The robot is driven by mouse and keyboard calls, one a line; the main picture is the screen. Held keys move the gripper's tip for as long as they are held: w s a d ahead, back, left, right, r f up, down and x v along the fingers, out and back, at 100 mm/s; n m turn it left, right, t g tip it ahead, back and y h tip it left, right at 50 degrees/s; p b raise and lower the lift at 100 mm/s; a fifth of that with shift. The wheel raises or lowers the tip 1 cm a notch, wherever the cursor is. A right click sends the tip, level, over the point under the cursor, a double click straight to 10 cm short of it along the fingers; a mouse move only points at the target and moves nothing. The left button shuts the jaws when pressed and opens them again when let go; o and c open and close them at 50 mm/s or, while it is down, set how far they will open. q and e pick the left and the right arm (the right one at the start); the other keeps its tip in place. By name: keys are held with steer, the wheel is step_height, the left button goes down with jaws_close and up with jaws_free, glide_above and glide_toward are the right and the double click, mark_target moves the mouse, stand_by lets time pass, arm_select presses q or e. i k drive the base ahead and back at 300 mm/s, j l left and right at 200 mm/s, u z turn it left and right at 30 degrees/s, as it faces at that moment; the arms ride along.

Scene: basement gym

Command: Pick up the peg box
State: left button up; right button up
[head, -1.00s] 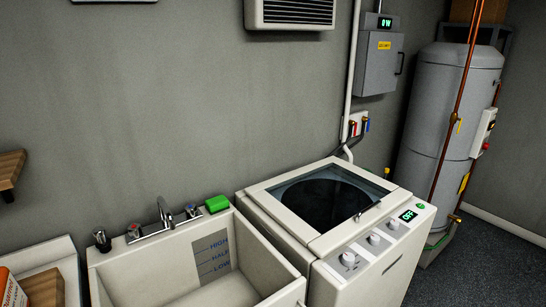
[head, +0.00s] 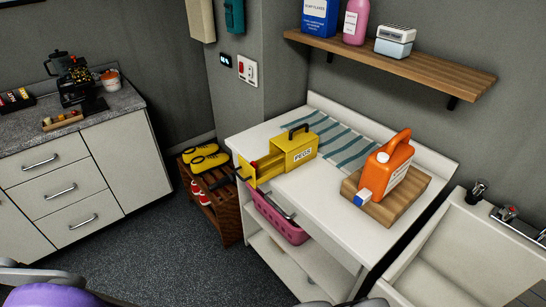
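The peg box (head: 300,153) is a yellow box labelled PEGS with a dark handle on top. It sits on the white worktop (head: 330,193), left of the middle, by the worktop's left edge. A yellow drawer-like part (head: 262,172) with a reddish inside sticks out from its left end, towards the worktop's edge. Neither of my grippers can be made out in the head view.
An orange jug (head: 388,165) stands on a wooden board (head: 408,196) to the right. A striped cloth (head: 345,146) lies behind the box. A pink basket (head: 278,222) is below the worktop. A wooden rack (head: 216,208) holds yellow shoes (head: 205,158). Dark floor (head: 185,265) is clear in front.

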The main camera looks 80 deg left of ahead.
mark_target(298, 146)
steer(key=u, duration=2.7)
steer(key=i+j+z, duration=0.15)
steer(key=z, duration=0.25)
steer(key=i+j+z, duration=0.1)
steer(key=z, duration=0.35)
steer(key=j+z, duration=0.4)
steer(key=i+j+z, duration=0.2)
steer(key=j, duration=0.3)
steer(key=j+z, duration=0.2)
steer(key=j, duration=0.25)
